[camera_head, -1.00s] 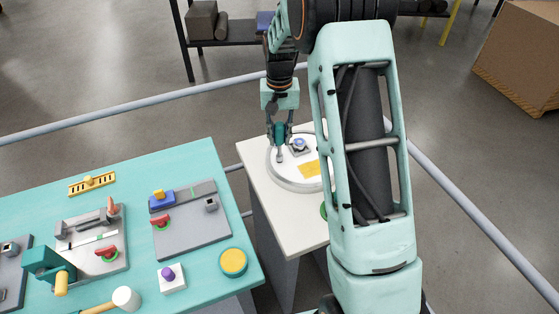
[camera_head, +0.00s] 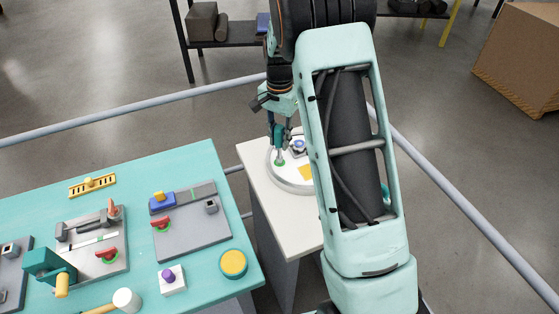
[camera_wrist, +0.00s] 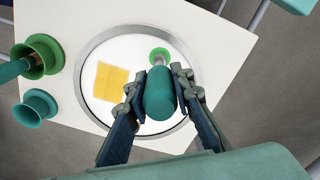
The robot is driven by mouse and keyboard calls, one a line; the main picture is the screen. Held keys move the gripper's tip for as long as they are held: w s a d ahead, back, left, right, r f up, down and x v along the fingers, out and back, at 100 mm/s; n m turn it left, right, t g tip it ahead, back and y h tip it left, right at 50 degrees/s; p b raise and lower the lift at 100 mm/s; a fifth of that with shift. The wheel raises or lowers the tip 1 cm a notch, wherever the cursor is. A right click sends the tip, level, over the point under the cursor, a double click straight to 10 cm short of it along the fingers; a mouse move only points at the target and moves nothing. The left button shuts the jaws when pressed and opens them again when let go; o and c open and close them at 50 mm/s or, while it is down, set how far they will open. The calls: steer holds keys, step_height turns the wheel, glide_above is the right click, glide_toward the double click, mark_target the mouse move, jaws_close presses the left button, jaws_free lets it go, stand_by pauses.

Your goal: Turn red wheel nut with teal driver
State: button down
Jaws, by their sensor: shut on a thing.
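My gripper (camera_wrist: 160,88) is shut on the teal driver (camera_wrist: 160,95), its fingers on either side of the handle. In the head view my gripper (camera_head: 280,133) is over the left part of the round white plate (camera_wrist: 127,119). The driver points down at a green ring (camera_wrist: 159,54) on that plate; the ring also shows in the head view (camera_head: 279,163). A grey end sits within the ring in the wrist view. I cannot tell whether the driver touches a nut there. No red wheel nut can be made out on the plate.
A yellow square (camera_wrist: 111,84) and a blue-topped part (camera_head: 298,147) are on the plate. In the wrist view, a green cup (camera_wrist: 43,47) holds another tool and a second cup (camera_wrist: 37,106) stands close by. The teal table (camera_head: 130,185) carries fixtures with red handles.

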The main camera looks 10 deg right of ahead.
mark_target(279, 126)
steer(key=shift+r, duration=0.1)
steer(key=shift+r+p, duration=1.65)
steer(key=shift+r, duration=0.85)
